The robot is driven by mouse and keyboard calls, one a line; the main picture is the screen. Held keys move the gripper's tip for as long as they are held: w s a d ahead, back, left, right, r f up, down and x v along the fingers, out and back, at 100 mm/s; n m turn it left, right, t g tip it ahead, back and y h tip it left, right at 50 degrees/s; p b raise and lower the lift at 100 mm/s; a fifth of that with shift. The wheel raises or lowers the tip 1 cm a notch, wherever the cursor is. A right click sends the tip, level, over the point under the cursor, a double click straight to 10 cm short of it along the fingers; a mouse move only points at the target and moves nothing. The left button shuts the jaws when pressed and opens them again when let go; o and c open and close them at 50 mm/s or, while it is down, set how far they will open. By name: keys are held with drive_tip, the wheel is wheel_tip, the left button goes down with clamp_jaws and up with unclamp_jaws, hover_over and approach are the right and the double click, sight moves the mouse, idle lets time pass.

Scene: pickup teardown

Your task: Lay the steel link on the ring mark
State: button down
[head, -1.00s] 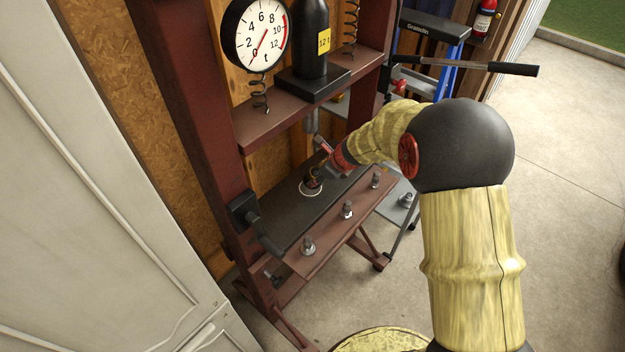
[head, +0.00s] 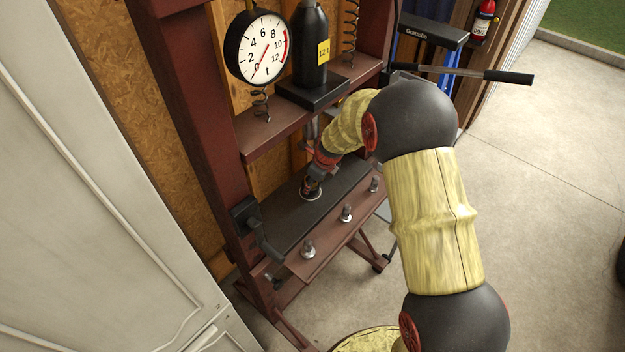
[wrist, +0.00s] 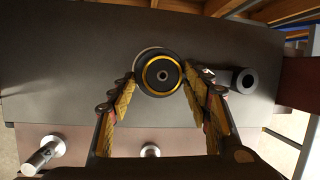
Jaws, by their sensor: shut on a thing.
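My gripper (head: 314,179) is low over the dark plate of the press. In the wrist view my gripper (wrist: 160,82) has its two fingers against either side of a round dark part with a yellow ring and a grey centre, which I take to be the end of the steel link (wrist: 161,75). The rest of its shape is hidden. The ring mark (head: 302,194) is a pale circle on the plate, mostly covered by the part. In the wrist view a pale arc of it (wrist: 143,54) shows at the part's upper left. I cannot tell whether the part touches the plate.
The dark plate (head: 277,220) lies on the red press frame. Bolts (head: 308,249) stand along its front beam. The press ram (wrist: 244,80) is close to the right finger. A gauge (head: 262,47) and a black jack (head: 311,48) are above.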

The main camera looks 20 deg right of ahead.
drive_tip(key=shift+w+a+r+g+h, duration=0.1)
drive_tip(key=shift+w+r+g+h, duration=0.05)
drive_tip(key=shift+w+g+h, duration=0.2)
drive_tip(key=shift+s+f, duration=0.1)
drive_tip(key=shift+f, duration=0.25)
drive_tip(key=c, duration=0.9)
unclamp_jaws()
drive_tip(key=shift+s+f, duration=0.1)
